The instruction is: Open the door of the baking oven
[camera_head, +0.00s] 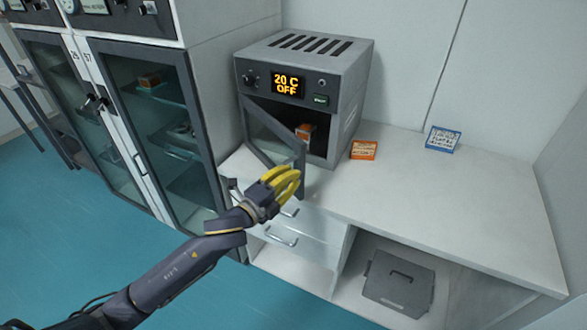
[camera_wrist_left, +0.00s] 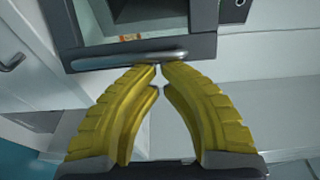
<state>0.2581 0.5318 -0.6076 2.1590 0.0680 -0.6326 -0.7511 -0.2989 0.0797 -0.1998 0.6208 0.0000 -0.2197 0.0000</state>
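The baking oven (camera_head: 341,83) is a grey box on the white worktop, its display reading "20 C OFF". Its glass door (camera_head: 275,138) stands partly open, swung outward on the left side. My left gripper (camera_head: 296,176), with yellow fingers, is just in front of the door's free edge. In the left wrist view, the fingertips (camera_wrist_left: 160,70) nearly meet with a small gap, and nothing shows between them. They are at the door's handle bar (camera_wrist_left: 125,59), which runs across their tips; whether they touch it I cannot tell. My right gripper is not in view.
An orange-brown box (camera_head: 306,131) is inside the oven. An orange box (camera_head: 364,150) and a blue box (camera_head: 443,139) lie on the worktop (camera_head: 450,205) to the right. Drawers (camera_head: 290,233) are below the oven. A glass-door cabinet (camera_head: 165,130) stands left.

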